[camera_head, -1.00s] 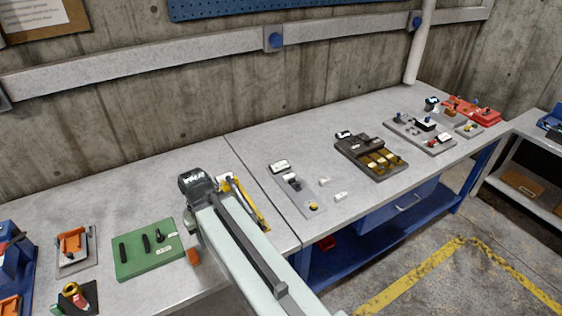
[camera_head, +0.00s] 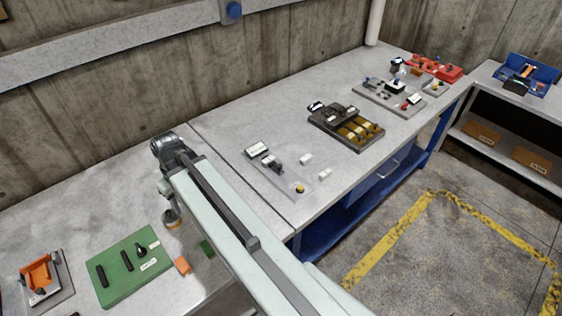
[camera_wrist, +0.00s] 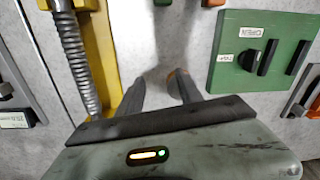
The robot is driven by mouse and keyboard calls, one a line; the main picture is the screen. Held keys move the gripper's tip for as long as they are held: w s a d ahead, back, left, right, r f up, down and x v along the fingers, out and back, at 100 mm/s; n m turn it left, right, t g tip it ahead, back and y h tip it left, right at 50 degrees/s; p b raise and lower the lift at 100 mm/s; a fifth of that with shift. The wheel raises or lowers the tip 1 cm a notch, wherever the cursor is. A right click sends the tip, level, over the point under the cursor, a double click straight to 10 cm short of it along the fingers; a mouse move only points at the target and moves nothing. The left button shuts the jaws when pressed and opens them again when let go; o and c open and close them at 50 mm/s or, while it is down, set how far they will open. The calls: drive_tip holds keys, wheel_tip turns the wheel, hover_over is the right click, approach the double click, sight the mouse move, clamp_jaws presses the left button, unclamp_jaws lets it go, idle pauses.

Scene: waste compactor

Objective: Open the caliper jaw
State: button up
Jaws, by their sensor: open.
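No part is plainly marked as the caliper, so I cannot tell for sure which one it is. A yellow part (camera_wrist: 101,48) with a coiled grey spring (camera_wrist: 75,50) lies left of my fingers in the wrist view; my arm hides it in the head view. An orange U-shaped piece (camera_head: 38,276) sits on a small plate at the far left. A clear plate (camera_head: 285,187) with a dark slider piece (camera_head: 272,164) lies right of my arm. My gripper (camera_head: 172,218) points down over the bench. Its dark fingers (camera_wrist: 158,88) stand apart with nothing between them.
A green board (camera_head: 130,265) with black bars lies left of my gripper; it is at the right in the wrist view (camera_wrist: 262,75). Small orange (camera_head: 182,265) and green (camera_head: 207,248) blocks lie nearby. A dark tray (camera_head: 347,126) stands farther right. The bench behind my gripper is bare.

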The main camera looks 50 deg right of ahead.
drive_tip(key=d+n+y, duration=0.1)
drive_tip(key=d+n, duration=0.1)
drive_tip(key=d, duration=1.4)
drive_tip(key=n+t+y, duration=0.1)
drive_tip(key=n+t, duration=0.3)
drive_tip(key=n, duration=0.1)
approach(280, 165)
drive_tip(key=b+x, duration=0.6)
drive_tip(key=x, duration=0.1)
drive_tip(key=shift+f, duration=0.4)
drive_tip(key=shift+w+a+f+g+b, duration=0.2)
drive_tip(key=shift+f+g+b, duration=0.1)
drive_tip(key=shift+b, duration=0.1)
drive_tip(key=shift+r, duration=0.1)
clamp_jaws()
drive_tip(key=shift+s, duration=0.1)
